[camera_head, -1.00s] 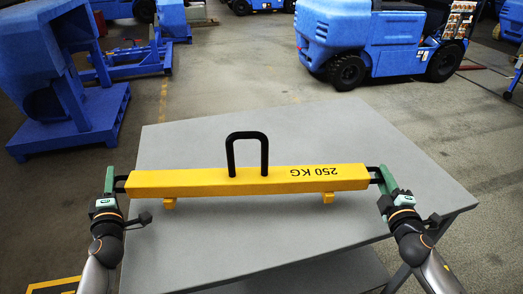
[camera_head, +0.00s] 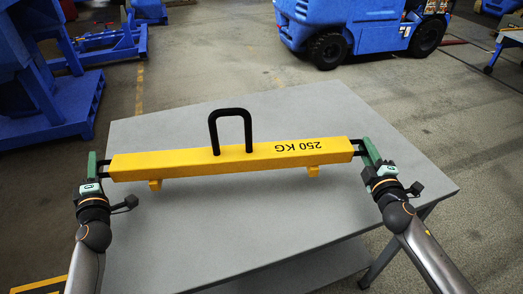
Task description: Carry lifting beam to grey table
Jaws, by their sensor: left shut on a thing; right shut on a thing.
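The yellow lifting beam (camera_head: 190,163) has a black loop handle on top, a "250 KG" marking and small yellow hooks below. It lies level across the picture, in front of the grey table (camera_head: 240,220) top. I cannot tell whether it touches the table or hangs just above it. My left gripper (camera_head: 95,168) is shut on the black end handle at the beam's left end. My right gripper (camera_head: 369,152) is shut on the black end handle at the right end.
The table top around the beam is bare. A blue machine on a pallet (camera_head: 50,115) stands at the far left. A blue forklift (camera_head: 350,30) stands behind the table.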

